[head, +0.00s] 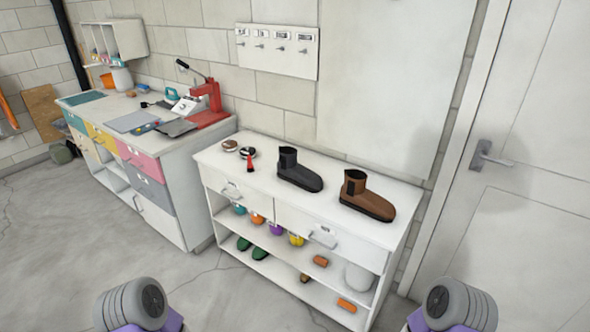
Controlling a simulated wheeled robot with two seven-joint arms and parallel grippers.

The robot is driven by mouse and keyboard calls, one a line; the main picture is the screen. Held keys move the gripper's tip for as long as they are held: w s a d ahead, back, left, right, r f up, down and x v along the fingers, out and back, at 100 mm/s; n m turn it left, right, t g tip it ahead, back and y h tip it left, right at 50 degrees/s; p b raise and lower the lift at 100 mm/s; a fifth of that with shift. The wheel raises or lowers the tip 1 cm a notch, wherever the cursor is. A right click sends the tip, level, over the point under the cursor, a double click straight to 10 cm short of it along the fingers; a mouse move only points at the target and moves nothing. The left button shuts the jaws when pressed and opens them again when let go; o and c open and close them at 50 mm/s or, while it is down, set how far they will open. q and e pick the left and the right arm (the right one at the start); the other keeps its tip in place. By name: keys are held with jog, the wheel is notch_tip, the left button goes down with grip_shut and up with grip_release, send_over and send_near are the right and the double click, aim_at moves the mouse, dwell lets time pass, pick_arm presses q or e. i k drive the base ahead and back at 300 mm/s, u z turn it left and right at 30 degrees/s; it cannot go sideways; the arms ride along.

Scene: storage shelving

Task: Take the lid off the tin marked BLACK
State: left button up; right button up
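Two small round tins stand at the far left end of the white shelf unit's top. One tin (230,146) has a brownish top. The other tin (247,153) has a dark top with a pale centre and is just to its right. Their markings are too small to read, so I cannot tell for certain which says BLACK; the darker one looks the likelier. Both look closed, though they are small. Neither of my grippers is in view; only parts of my arms show at the bottom left and bottom right corners, well away from the tins.
A small red and black item (249,163) stands close in front of the dark tin. A black boot (299,172) and a brown boot (366,197) stand further right on the white shelf unit (322,213). A workbench (190,150) is at left, a door (535,150) at right. The floor in front is clear.

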aim_at(247, 150)
jog(key=k, duration=0.55)
jog(key=u, duration=0.8)
jog(key=i, duration=1.05)
jog(key=u, duration=0.7)
jog(key=i, duration=1.95)
jog(key=z, duration=1.45)
jog(key=i, duration=0.85)
jog(key=z, duration=0.7)
